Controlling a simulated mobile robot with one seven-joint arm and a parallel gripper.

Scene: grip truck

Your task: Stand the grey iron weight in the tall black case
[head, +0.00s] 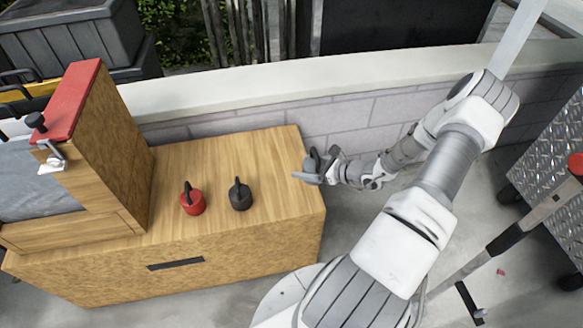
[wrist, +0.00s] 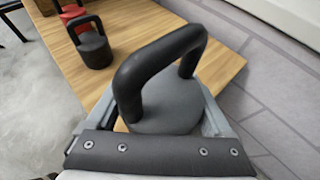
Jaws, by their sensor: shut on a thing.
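The grey iron weight (wrist: 168,108), a squat round body with a thick black loop handle, sits between the fingers of my gripper (wrist: 160,122) in the wrist view. In the head view my gripper (head: 322,175) is shut on it, and the weight (head: 312,162) shows small and dark at the right end of the wooden bench. I cannot tell whether its base touches the bench or hangs clear. I cannot pick out a tall black case for certain in either view.
A red weight (head: 193,203) and a black weight (head: 240,196) stand on the wooden bench (head: 265,160). A tall wooden box with a red top (head: 75,90) stands at its left. A low block wall (head: 350,112) runs behind. A diamond-plate metal case (head: 557,150) is at far right.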

